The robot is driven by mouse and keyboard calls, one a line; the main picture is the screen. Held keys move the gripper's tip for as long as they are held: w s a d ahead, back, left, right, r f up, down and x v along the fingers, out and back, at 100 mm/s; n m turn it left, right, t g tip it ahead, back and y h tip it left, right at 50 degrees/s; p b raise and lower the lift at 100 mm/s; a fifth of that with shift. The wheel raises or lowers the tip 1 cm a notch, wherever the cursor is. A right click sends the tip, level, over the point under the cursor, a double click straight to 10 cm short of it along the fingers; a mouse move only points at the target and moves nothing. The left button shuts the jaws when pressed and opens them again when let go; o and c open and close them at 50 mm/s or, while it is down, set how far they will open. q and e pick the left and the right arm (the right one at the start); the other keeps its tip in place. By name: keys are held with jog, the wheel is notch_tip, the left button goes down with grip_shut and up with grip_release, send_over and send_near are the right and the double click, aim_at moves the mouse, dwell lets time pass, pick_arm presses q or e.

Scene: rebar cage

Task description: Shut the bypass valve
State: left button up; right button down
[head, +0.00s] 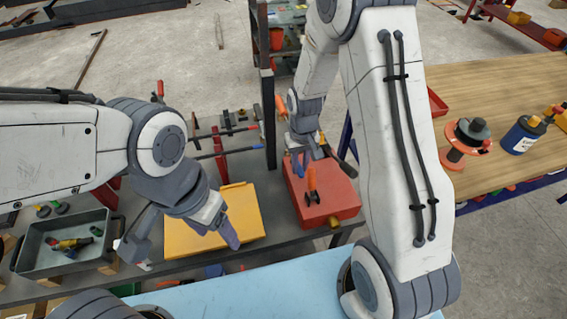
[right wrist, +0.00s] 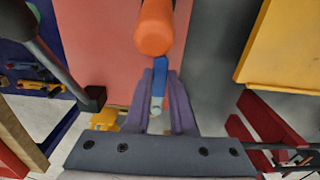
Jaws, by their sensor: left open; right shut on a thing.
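My right gripper (head: 299,158) is above the red box (head: 336,212) on the dark bench. In the right wrist view, its purple fingers (right wrist: 160,98) are closed around a narrow blue bar (right wrist: 159,72). A thick orange grip (right wrist: 155,28) stands just beyond the bar, in line with it. This looks like the bypass valve's lever; the valve body is hidden and I cannot tell its position. My left gripper (head: 222,228) is open, above the yellow box (head: 247,207), holding nothing.
A grey tray (head: 62,264) of small parts sits at the left of the bench. Long-handled tools (head: 232,132) lie behind the yellow box. A wooden table (head: 490,90) with a spool (head: 466,140) and blue container (head: 523,135) stands right. A light blue surface (head: 250,287) is in front.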

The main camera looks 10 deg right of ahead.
aim_at(299, 169)
jog(key=shift+w, duration=0.15)
dwell(0.3)
jog(key=c, duration=0.8)
grip_release()
jog(key=shift+o, duration=0.2)
jog(key=shift+r, duration=0.15)
notch_tip(299, 169, up, 10)
jog(key=b, duration=0.1)
jog(key=shift+r, duration=0.15)
